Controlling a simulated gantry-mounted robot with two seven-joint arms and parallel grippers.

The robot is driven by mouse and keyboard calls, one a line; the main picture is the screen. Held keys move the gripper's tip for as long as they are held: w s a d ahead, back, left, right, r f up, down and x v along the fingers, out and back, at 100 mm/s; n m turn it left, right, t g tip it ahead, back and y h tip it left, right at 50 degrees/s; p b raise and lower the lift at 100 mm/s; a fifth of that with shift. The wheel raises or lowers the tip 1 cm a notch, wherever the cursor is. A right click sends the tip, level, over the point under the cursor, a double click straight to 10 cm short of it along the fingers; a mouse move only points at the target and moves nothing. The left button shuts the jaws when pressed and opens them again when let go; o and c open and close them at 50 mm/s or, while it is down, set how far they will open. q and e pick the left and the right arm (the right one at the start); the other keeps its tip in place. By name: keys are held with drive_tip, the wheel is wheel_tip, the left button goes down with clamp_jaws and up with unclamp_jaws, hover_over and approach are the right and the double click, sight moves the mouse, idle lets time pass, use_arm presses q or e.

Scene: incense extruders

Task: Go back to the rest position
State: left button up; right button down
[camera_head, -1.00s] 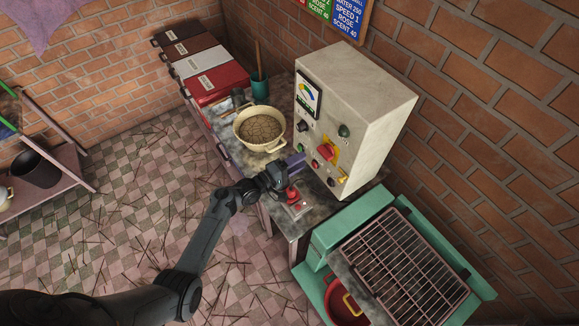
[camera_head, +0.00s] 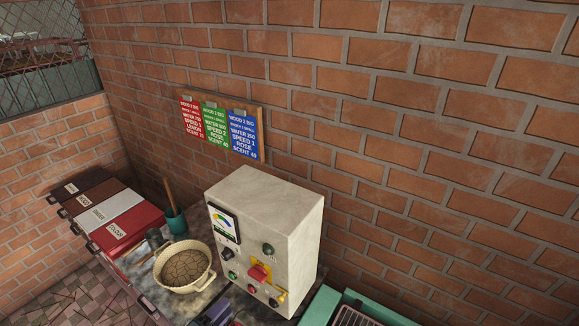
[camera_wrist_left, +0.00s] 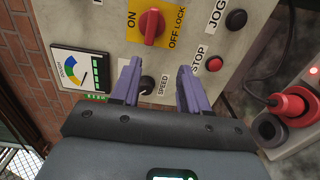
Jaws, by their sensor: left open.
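My left gripper (camera_wrist_left: 158,68) is open, with its two purple fingers apart and nothing held between them. The fingers point at the front of the control box; the SPEED knob (camera_wrist_left: 147,84) shows between them. I cannot tell whether they touch it. In the head view only a bit of my left gripper (camera_head: 217,313) shows at the bottom edge. The control box (camera_head: 270,225) is pale, with a gauge (camera_head: 223,223) and a red switch on yellow (camera_head: 259,273). That red ON/OFF switch also shows in the left wrist view (camera_wrist_left: 152,26). My right gripper is not in view.
A pot of brown mix (camera_head: 184,268) stands left of the box. Behind are a teal cup (camera_head: 177,223) and lidded bins (camera_head: 118,214). A recipe board (camera_head: 221,127) hangs on the brick wall. A green frame (camera_head: 372,305) is at lower right.

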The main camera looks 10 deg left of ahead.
use_arm(q)
drive_tip(key=s+d+f+m+g+y+p, duration=0.1)
drive_tip(key=s+d+f+m+g, duration=0.15)
drive_tip(key=s, duration=0.55)
drive_tip(key=s+d+f+m+g+y+p, duration=0.1)
drive_tip(key=s+d+m+g, duration=0.1)
drive_tip(key=s+d, duration=0.35)
drive_tip(key=s+a+r+m+g+y, duration=0.1)
drive_tip(key=s+r+m+g, duration=0.3)
drive_tip(key=s, duration=0.4)
drive_tip(key=s+a+r+m+g+y, duration=0.2)
drive_tip(key=s+r+m+g+y, duration=0.2)
drive_tip(key=s+r+m, duration=0.2)
drive_tip(key=shift+s+a+r+p, duration=0.25)
drive_tip(key=shift+s+r+p, duration=0.2)
drive_tip(key=shift+s+r, duration=0.55)
drive_tip(key=shift+f+m, duration=0.1)
drive_tip(key=shift+m, duration=0.15)
